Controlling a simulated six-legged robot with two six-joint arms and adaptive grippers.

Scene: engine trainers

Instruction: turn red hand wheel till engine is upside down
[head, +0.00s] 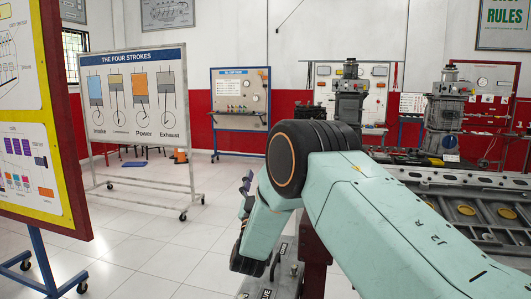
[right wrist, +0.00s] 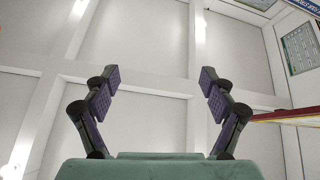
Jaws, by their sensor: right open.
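No red hand wheel can be made out in either view; my right arm covers much of the lower middle of the head view. Behind and below the arm, a grey metal part with lettering (head: 286,272) and a dark red post (head: 314,262) show in part; I cannot tell whether they belong to the engine stand. My right gripper (right wrist: 160,78) is open and empty, its two purple-padded fingers wide apart against the ceiling. In the head view its fingers (head: 246,192) show partly beside my wrist. My left gripper is not in view.
Two engine units, one nearer the middle (head: 349,105) and one at right (head: 446,115), stand behind a long metal engine part (head: 475,205). A four strokes board (head: 137,95) and a yellow-red board (head: 35,120) stand at left. Tiled floor (head: 150,235) at left is clear.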

